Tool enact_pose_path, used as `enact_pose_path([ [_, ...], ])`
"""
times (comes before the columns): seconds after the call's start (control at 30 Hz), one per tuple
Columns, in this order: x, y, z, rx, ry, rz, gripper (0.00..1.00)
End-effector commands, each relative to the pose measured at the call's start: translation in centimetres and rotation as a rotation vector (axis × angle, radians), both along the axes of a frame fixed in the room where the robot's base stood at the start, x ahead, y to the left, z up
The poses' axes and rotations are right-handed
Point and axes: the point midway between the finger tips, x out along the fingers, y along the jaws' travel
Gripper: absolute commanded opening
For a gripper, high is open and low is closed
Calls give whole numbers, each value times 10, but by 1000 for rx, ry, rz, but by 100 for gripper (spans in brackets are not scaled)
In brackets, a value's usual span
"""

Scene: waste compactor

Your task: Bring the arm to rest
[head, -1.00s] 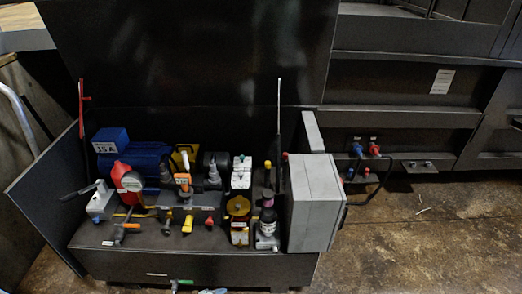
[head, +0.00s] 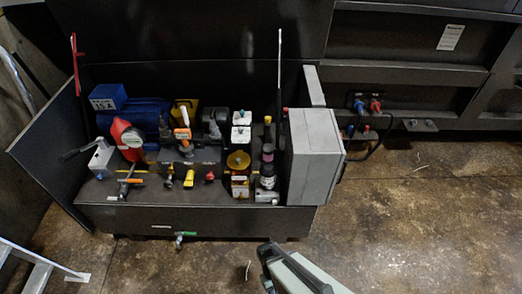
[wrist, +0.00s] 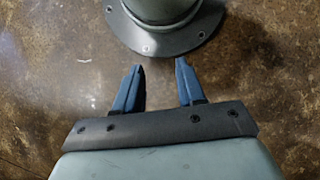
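My gripper (wrist: 160,66) shows in the wrist view with its two blue fingers apart and nothing between them. It hangs over bare brown floor. A round grey flange with bolts, part of my own base, is just beyond the fingertips. In the head view, part of my grey-green arm (head: 302,274) with a dark end piece comes in at the bottom, in front of the compactor's power unit (head: 200,219). The fingers cannot be made out clearly there. My arm appears apart from the unit.
The power unit holds a blue motor (head: 147,115), a red handled part (head: 127,138), several valves and a grey box (head: 315,160). A small green-handled tap (head: 182,236) sticks out in front. A pale metal frame (head: 40,265) is at lower left. The right-hand floor is mostly clear.

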Motion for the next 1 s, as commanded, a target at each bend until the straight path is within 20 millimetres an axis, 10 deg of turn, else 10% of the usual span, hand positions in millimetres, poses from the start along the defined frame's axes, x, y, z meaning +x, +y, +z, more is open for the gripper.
enact_pose_path([
  [0.5, -23, -80, 3, -17, 53, -313, 39],
  [1.0, -25, -106, 2, -15, 61, -437, 39],
])
